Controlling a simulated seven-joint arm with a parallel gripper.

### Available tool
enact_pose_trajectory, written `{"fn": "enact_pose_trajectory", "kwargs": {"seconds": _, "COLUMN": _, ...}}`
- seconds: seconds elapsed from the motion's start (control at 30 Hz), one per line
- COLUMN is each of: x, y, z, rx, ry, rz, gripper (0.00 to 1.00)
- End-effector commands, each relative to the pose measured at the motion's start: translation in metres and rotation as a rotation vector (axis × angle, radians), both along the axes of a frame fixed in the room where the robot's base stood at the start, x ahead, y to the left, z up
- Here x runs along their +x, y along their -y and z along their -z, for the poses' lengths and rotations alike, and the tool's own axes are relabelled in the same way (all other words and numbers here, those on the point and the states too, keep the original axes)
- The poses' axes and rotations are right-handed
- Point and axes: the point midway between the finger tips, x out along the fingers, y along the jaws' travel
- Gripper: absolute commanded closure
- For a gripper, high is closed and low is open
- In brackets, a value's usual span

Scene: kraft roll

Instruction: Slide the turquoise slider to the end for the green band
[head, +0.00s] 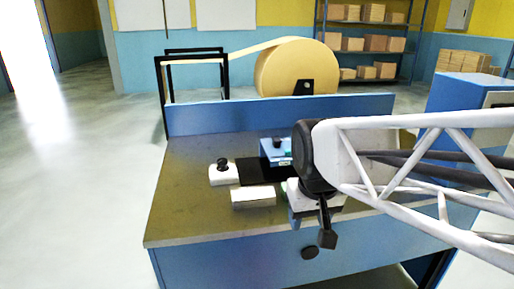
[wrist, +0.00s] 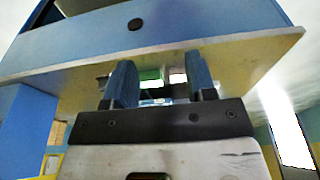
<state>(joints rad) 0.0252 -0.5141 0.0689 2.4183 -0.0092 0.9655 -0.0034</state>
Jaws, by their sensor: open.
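My gripper (wrist: 160,78) shows two blue fingers standing apart in the wrist view. Between them, beyond the fingertips, is a small green patch (wrist: 151,80) beside pale parts. I cannot tell whether the fingers touch anything. In the head view my arm comes in from the right and its wrist hangs over the bench's front right part, hiding what lies beneath. The turquoise slider is not clearly distinguishable in either view. A small blue unit (head: 273,147) with a dark knob stands at the back of the bench, partly hidden by my arm.
The bench (head: 190,222) has a clear left side. A white box with a black knob (head: 223,173) and a white block (head: 254,197) stand near a black plate (head: 252,173). A kraft roll (head: 290,70) stands behind a blue panel (head: 220,117). A black knob (head: 310,252) is on the bench front.

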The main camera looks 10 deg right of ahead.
Motion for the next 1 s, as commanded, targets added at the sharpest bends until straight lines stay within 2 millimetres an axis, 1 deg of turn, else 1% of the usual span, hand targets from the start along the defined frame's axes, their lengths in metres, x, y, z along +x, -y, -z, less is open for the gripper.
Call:
{"fn": "enact_pose_trajectory", "kwargs": {"seconds": 0.03, "x": 0.013, "y": 0.002, "z": -0.004, "rx": 0.0, "ry": -0.007, "rz": 0.0, "gripper": 0.49}}
{"fn": "enact_pose_trajectory", "kwargs": {"seconds": 0.3, "x": 0.076, "y": 0.01, "z": -0.024, "rx": -0.002, "ry": -0.034, "rz": -0.001, "gripper": 0.49}}
{"fn": "enact_pose_trajectory", "kwargs": {"seconds": 0.47, "x": 0.115, "y": 0.016, "z": -0.032, "rx": -0.002, "ry": -0.05, "rz": -0.003, "gripper": 0.49}}
{"fn": "enact_pose_trajectory", "kwargs": {"seconds": 0.7, "x": 0.173, "y": 0.027, "z": -0.039, "rx": -0.002, "ry": -0.075, "rz": -0.004, "gripper": 0.49}}
{"fn": "enact_pose_trajectory", "kwargs": {"seconds": 1.0, "x": 0.246, "y": 0.042, "z": -0.039, "rx": -0.001, "ry": -0.105, "rz": -0.008, "gripper": 0.49}}
